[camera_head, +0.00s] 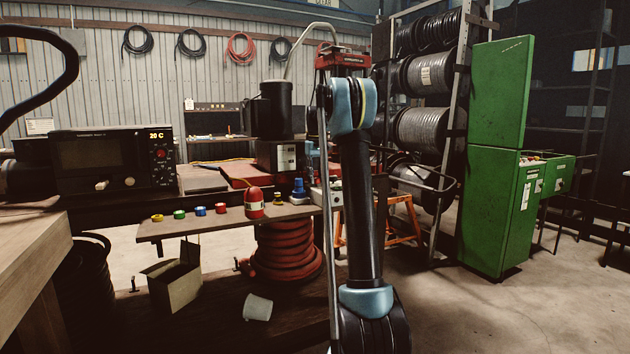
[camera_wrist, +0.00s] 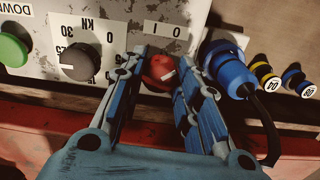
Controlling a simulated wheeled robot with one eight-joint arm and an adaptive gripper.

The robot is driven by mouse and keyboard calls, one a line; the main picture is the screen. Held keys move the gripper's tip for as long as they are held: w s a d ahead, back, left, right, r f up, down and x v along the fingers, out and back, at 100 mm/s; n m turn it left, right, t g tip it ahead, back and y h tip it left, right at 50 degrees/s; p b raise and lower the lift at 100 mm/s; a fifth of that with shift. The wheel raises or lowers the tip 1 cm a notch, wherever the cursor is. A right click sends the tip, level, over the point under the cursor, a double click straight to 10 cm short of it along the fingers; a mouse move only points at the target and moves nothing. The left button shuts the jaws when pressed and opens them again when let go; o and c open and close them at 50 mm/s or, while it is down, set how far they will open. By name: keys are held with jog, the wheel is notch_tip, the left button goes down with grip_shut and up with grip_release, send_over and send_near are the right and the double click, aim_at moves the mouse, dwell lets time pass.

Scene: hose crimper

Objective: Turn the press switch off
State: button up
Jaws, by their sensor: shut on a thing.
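The press switch is a red rotary knob (camera_wrist: 161,71) on the worn white control panel (camera_wrist: 115,25) in the wrist view. An upside-down label with a 0 and an I sits just beyond it. A pale mark shows on the knob, but I cannot tell which position it points to. My gripper (camera_wrist: 165,60) has one finger on each side of the knob and is shut on it. The fingers hide part of its sides. In the head view my arm stands in front of the bench, and the knob and fingertips are not clearly visible.
In the wrist view a black dial (camera_wrist: 80,61) and green button (camera_wrist: 13,49) sit left of the knob. A blue plug (camera_wrist: 229,72) with a black cable is close on the right. In the head view a red extinguisher-like bottle (camera_head: 254,204) stands on the bench shelf.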

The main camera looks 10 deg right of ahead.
jog(key=shift+n, duration=0.4)
jog(key=o, duration=1.1)
notch_tip(320, 180, up, 12)
jog(key=shift+w+f, duration=0.1)
dwell(0.4)
